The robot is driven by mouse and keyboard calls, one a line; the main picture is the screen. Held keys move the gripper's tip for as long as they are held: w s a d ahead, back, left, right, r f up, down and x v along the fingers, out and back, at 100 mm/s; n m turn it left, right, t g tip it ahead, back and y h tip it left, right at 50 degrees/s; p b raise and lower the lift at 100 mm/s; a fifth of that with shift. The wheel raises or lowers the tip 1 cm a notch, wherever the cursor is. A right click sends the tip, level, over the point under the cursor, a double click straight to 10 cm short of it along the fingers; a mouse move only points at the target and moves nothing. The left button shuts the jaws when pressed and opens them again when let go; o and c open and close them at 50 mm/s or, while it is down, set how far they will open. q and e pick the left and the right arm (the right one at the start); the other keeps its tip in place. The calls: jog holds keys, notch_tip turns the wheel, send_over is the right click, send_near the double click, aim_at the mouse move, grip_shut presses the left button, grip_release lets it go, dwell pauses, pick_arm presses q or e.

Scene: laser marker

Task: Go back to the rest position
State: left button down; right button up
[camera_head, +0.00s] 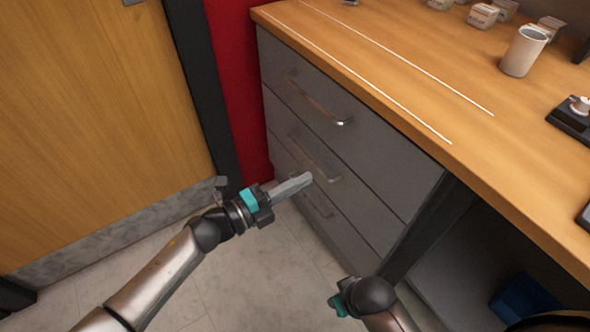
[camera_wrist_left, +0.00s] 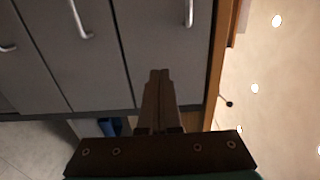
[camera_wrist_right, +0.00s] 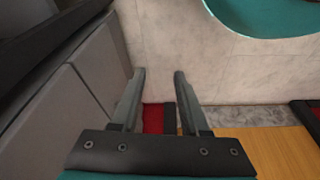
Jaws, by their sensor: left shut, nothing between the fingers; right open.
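My left gripper (camera_head: 308,178) reaches in from the left in the head view, in front of the grey drawer cabinet (camera_head: 385,165). Its fingers are together with nothing between them, as the left wrist view also shows (camera_wrist_left: 160,75). The drawers look closed. My right arm shows at the bottom of the head view, with its gripper hardly visible there. In the right wrist view the right gripper's fingers (camera_wrist_right: 158,75) are apart and empty, with the pale floor beyond them.
A wooden worktop (camera_head: 420,50) with two white lines tops the cabinet. A white cup (camera_head: 523,52), several small boxes and a black device (camera_head: 573,119) stand on it. A wooden door (camera_head: 90,110) is at left. A blue bin (camera_head: 528,300) sits under the worktop. Pale floor lies between.

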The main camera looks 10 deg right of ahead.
pick_arm(q)
jog(key=shift+a, duration=0.15)
pick_arm(e)
jog(key=shift+f, duration=0.1)
